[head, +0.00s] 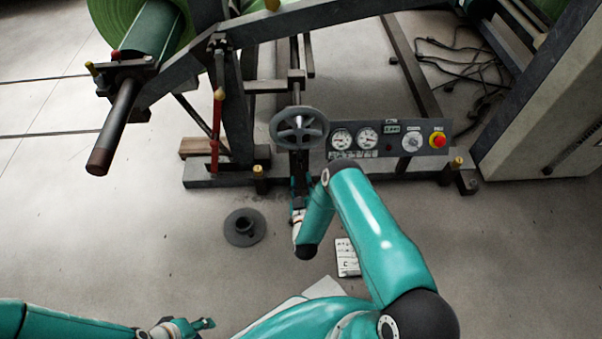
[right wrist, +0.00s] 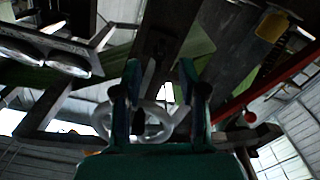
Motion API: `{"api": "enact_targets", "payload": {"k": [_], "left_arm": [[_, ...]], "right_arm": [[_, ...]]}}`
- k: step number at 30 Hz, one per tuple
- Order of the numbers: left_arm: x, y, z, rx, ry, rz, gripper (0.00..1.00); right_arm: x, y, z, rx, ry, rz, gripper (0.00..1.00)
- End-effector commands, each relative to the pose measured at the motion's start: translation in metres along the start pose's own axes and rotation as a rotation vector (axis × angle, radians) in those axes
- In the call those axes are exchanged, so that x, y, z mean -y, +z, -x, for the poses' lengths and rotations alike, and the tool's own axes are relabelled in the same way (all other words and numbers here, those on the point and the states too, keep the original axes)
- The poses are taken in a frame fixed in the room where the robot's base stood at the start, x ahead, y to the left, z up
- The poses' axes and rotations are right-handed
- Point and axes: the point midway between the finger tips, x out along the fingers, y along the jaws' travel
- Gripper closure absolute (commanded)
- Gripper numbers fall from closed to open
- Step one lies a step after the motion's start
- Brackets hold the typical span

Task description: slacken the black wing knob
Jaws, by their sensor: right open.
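I cannot make out the black wing knob for certain in either view; it may be hidden behind the handwheel or my right gripper, or lost among the dark frame parts. My right gripper (head: 298,186) is just below the grey handwheel (head: 300,128) at the machine's front. In the right wrist view its two fingers (right wrist: 160,78) stand apart with nothing held between them. The handwheel's pale rim (right wrist: 153,132) shows beyond and between them. My left gripper (head: 205,324) is low at the bottom left, over the floor, away from the machine; its finger opening is too small to judge.
A gauge panel (head: 390,139) with a red stop button (head: 438,140) is right of the handwheel. A red lever (head: 217,130) and a dark roller shaft (head: 113,128) are to the left. A dark flanged disc (head: 244,227) lies on the floor. The left floor is mostly clear.

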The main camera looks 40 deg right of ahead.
Motion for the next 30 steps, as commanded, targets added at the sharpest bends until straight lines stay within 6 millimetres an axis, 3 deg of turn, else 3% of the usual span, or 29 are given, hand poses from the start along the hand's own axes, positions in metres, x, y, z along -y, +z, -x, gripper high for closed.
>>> {"api": "enact_targets", "payload": {"k": [7, 20, 26, 30], "left_arm": [[0.0, 0.0, 0.0, 0.0, 0.0, 0.0, 0.6], [0.0, 0.0, -0.001, 0.0, 0.0, 0.0, 0.6], [0.0, 0.0, 0.0, 0.0, 0.0, 0.0, 0.6], [0.0, 0.0, 0.0, 0.0, 0.0, 0.0, 0.6]], "right_arm": [[0.0, 0.001, 0.029, 0.003, -0.001, 0.0, 0.58], [0.002, 0.001, 0.031, 0.013, -0.014, -0.008, 0.56], [0.028, -0.002, 0.03, 0.157, -0.176, -0.095, 0.56], [0.061, -0.005, 0.054, 0.396, -0.389, -0.202, 0.56]]}}
